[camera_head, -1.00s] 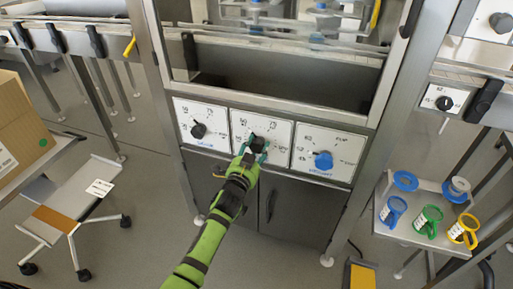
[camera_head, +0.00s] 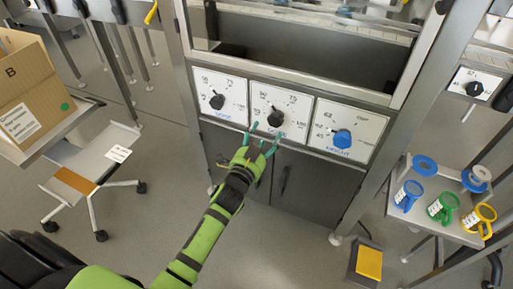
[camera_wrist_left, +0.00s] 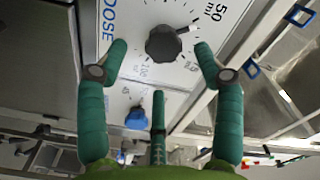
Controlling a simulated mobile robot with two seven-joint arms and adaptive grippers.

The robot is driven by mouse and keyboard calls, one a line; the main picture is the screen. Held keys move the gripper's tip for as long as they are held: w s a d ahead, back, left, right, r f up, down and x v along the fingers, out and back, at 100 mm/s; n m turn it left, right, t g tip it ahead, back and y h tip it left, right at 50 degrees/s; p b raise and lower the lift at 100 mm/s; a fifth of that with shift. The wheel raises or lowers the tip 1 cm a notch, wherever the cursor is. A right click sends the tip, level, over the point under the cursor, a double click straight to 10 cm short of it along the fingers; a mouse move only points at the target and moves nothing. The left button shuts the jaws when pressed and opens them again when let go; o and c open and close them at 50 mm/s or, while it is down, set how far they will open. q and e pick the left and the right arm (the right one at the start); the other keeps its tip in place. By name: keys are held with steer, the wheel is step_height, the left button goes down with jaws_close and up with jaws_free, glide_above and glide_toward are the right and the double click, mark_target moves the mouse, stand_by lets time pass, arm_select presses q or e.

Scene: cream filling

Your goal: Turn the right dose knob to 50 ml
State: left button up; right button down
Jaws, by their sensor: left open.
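The middle panel (camera_head: 300,105) carries a black knob (camera_head: 274,117), lettered DOSE below. In the left wrist view the knob (camera_wrist_left: 164,43) has a white pointer mark aimed right and slightly up, close to the 50 ml lettering (camera_wrist_left: 217,10). Whether it lines up exactly I cannot tell. My left gripper (camera_head: 265,139) is open just below and in front of the knob. In the left wrist view its teal fingers stand apart on either side of the knob in the picture, with gaps between. My right gripper is not in view.
Another black knob (camera_head: 216,102) is on the left panel and a blue knob (camera_head: 342,139) on the right panel. Cabinet doors (camera_head: 310,190) lie below.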

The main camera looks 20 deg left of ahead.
mark_target(274, 123)
arm_select(q)
steer(key=s, duration=0.5)
steer(key=shift+s+a, duration=0.1)
steer(key=shift+a, duration=0.05)
steer(key=w+n, duration=0.2)
steer(key=n, duration=0.1)
steer(key=w+n+b, duration=0.1)
steer(key=w+n, duration=0.1)
steer(key=n, duration=0.2)
steer(key=w+d+n+b, duration=0.1)
steer(key=w+n, duration=0.1)
steer(key=n, duration=0.1)
steer(key=shift+r, duration=0.25)
steer(key=w+b, duration=0.1)
steer(key=w, duration=0.4)
steer(key=shift+w, duration=0.8)
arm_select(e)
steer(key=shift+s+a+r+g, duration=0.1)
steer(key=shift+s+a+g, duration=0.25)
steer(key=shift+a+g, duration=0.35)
